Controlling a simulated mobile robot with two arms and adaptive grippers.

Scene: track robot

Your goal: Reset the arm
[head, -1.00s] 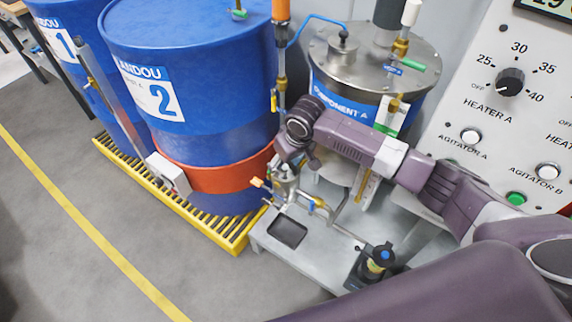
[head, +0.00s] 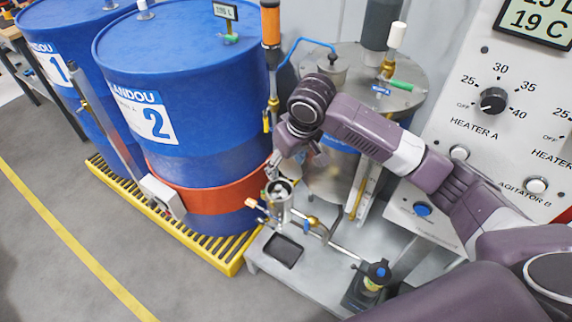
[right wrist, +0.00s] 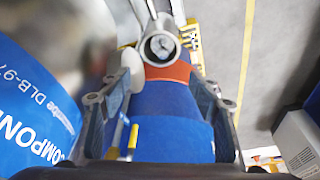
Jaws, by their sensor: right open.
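My right arm (head: 365,130) is purple and grey and reaches in from the right in the head view. Its right gripper (head: 285,158) hangs above a metal cup (head: 280,190) on the small grey stand. In the right wrist view the right gripper (right wrist: 155,92) has its two dark fingers wide apart, with nothing held between them. The metal funnel-like cup (right wrist: 160,46) shows beyond the fingertips, apart from them. My left gripper is not in view.
Blue drums, including drum 2 (head: 185,75), stand on a yellow grated pallet (head: 205,243) at left. A steel tank (head: 400,92) stands behind the arm. A control panel (head: 510,120) is at right. Open grey floor (head: 55,240) lies front left.

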